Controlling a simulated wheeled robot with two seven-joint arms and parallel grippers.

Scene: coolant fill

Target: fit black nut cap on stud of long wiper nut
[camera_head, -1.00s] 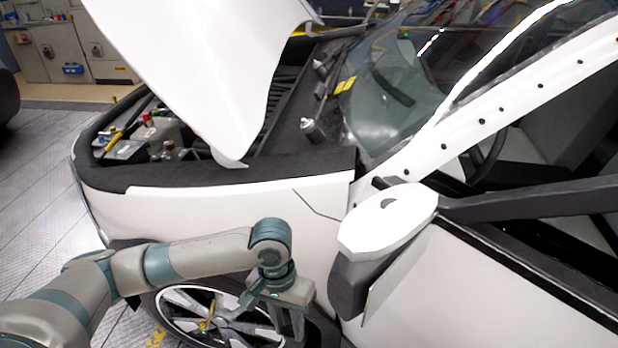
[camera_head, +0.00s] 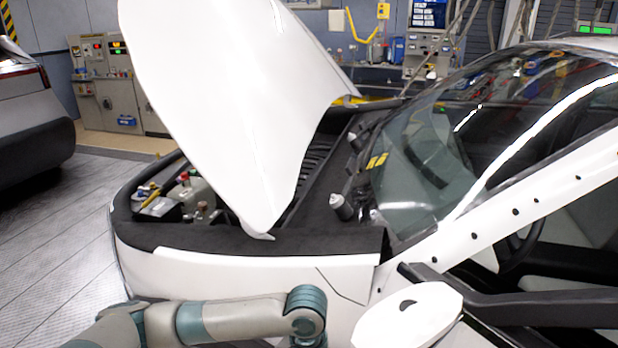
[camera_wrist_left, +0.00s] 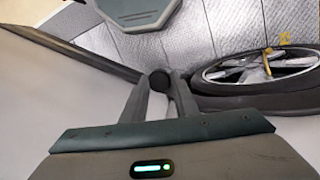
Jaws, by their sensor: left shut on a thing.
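The black nut cap (camera_wrist_left: 160,79) looks like a small round black piece between the fingertips of my left gripper (camera_wrist_left: 160,84) in the left wrist view. The gripper is shut on it, beside the car and above wheel height. In the head view only my left arm shows at the bottom, and its gripper is below the frame. A grey cylindrical piece with a paler end (camera_head: 342,207), possibly the long wiper nut, stands on the black cowl near the windscreen base. Its stud cannot be made out. My right gripper is not in view.
The raised white hood (camera_head: 225,100) stands over the engine bay. A wheel (camera_wrist_left: 265,70) shows in the wrist view. Floor at left is clear.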

